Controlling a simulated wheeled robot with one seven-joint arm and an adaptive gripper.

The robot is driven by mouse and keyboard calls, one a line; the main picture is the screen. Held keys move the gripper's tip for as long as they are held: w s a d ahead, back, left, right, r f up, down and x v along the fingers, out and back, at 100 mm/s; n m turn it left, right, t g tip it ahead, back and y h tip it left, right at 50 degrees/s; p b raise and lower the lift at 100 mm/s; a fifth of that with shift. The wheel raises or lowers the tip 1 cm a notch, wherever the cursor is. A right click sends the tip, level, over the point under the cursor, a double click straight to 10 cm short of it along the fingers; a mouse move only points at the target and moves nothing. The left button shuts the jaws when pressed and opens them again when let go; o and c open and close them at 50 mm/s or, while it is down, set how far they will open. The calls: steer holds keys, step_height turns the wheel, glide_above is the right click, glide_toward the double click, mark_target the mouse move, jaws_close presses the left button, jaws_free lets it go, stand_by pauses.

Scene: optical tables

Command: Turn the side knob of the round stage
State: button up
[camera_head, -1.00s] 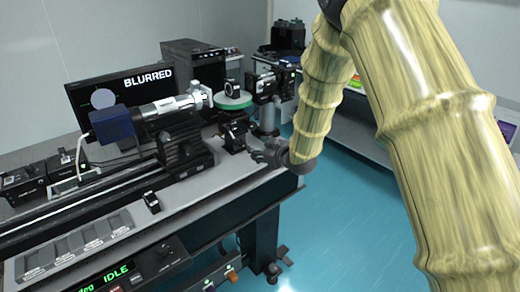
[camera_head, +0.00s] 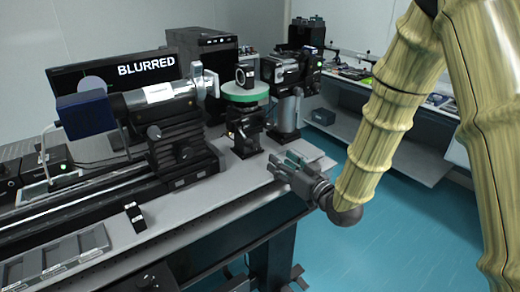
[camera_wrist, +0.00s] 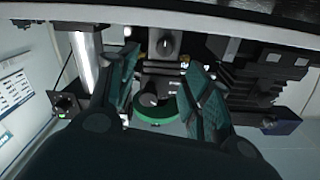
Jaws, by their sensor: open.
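The round stage (camera_head: 245,91) has a green ring and sits on a dark mount at the right end of the bench. It also shows in the wrist view, where its green ring (camera_wrist: 157,112) lies between my fingers. The side knob is too small to tell apart from the dark mount in the head view. My gripper (camera_head: 286,164) is open and empty, over the front right corner of the bench, in front of and to the right of the stage, apart from it. In the wrist view my gripper's two fingers (camera_wrist: 163,75) are spread wide, framing the stage.
A lens tube (camera_head: 158,95) on a dark carriage stands left of the stage. A camera on a metal post (camera_head: 285,108) stands close behind and right. A monitor (camera_head: 80,80) reads "BLURRED". A small black block (camera_head: 134,217) lies on the bench. Floor on the right is open.

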mark_target(257, 147)
steer(key=x, duration=0.5)
steer(key=p+x, duration=0.1)
steer(key=x, duration=0.5)
steer(key=shift+s+a, duration=0.25)
steer(key=shift+c, duration=0.3)
steer(key=c, duration=1)
steer(key=shift+o, duration=0.2)
